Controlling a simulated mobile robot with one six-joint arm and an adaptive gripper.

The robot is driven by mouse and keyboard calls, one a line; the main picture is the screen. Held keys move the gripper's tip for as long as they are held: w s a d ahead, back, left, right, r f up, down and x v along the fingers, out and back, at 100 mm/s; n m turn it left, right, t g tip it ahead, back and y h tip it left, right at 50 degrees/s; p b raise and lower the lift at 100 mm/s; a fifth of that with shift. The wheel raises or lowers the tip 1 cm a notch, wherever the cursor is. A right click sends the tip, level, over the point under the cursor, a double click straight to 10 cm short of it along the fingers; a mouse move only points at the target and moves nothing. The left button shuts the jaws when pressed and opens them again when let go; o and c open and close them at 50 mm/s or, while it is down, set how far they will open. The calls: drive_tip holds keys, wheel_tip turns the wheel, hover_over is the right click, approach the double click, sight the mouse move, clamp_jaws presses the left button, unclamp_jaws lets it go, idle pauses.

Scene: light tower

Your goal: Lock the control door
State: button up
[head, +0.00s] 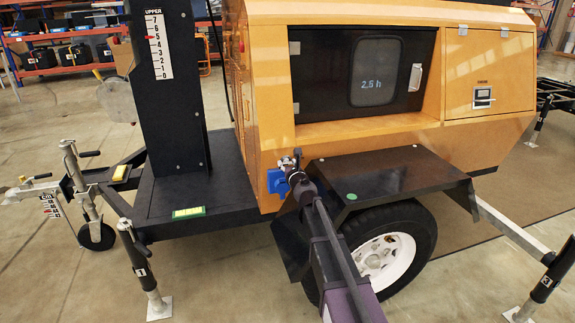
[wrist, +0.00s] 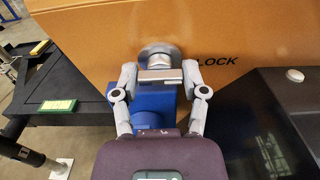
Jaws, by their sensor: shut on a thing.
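My gripper (wrist: 160,78) is shut on a flat silver piece (wrist: 160,74), in front of a round silver fitting (wrist: 160,54) on the yellow housing. The word LOCK is printed just right of this fitting. In the head view my gripper (head: 291,160) is at the housing's lower corner, above the wheel fender. I cannot tell which door the label refers to. A blue box-like part (wrist: 153,105) lies below the silver piece, partly hidden by my gripper.
The black fender (head: 400,172) and wheel (head: 385,258) are right of and below my gripper. A black mast (head: 172,100) with a scale stands left on a black platform. A yellow panel with a latch (head: 483,97) is at right.

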drive_tip(key=o, duration=1.2)
drive_tip(key=shift+c, duration=0.2)
drive_tip(key=v, duration=1.2)
drive_tip(key=shift+f, duration=0.15)
